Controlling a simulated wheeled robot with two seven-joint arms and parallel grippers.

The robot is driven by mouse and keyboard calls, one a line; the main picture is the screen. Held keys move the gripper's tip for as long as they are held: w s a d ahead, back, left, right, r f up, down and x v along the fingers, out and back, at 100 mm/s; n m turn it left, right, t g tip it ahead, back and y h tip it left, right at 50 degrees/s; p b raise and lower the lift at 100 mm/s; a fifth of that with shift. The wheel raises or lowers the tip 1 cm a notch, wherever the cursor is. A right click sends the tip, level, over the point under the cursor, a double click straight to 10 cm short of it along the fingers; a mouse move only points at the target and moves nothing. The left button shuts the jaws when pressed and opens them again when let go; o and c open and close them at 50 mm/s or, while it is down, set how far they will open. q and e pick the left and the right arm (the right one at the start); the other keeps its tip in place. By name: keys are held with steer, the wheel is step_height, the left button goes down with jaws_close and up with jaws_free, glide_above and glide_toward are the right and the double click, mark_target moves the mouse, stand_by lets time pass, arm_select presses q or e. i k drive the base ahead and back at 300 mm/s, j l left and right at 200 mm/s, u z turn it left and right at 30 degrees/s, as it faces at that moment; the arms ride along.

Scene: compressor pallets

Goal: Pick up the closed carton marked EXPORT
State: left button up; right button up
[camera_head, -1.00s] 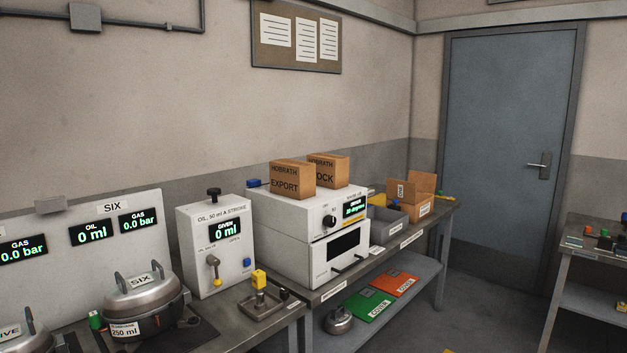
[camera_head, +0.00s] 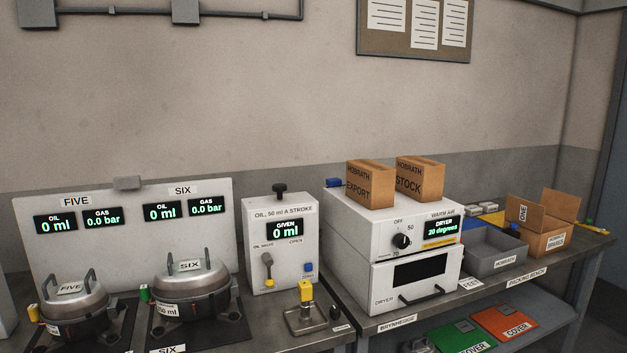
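The closed brown carton marked HOBRATH EXPORT (camera_head: 370,186) stands upright on top of the white dryer, at its left part. A similar closed carton marked HOBRATH STOCK (camera_head: 420,180) stands just to its right, with a narrow gap between them. The dryer (camera_head: 414,278) stands on the bench and its display reads 20 degrees. Neither of my grippers shows in the head view.
A small blue object (camera_head: 334,183) lies left of the EXPORT carton. The oil unit (camera_head: 282,243) stands left of the dryer. A grey bin (camera_head: 494,255) and an open carton marked SPARES (camera_head: 543,240) stand to the right. Pots FIVE (camera_head: 72,303) and SIX (camera_head: 190,288) are at left.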

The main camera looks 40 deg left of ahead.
mark_target(371, 183)
steer(key=i+l+u, duration=0.35)
steer(key=l+u, duration=0.4)
steer(key=i+l+u, duration=0.2)
steer(key=l+u, duration=0.15)
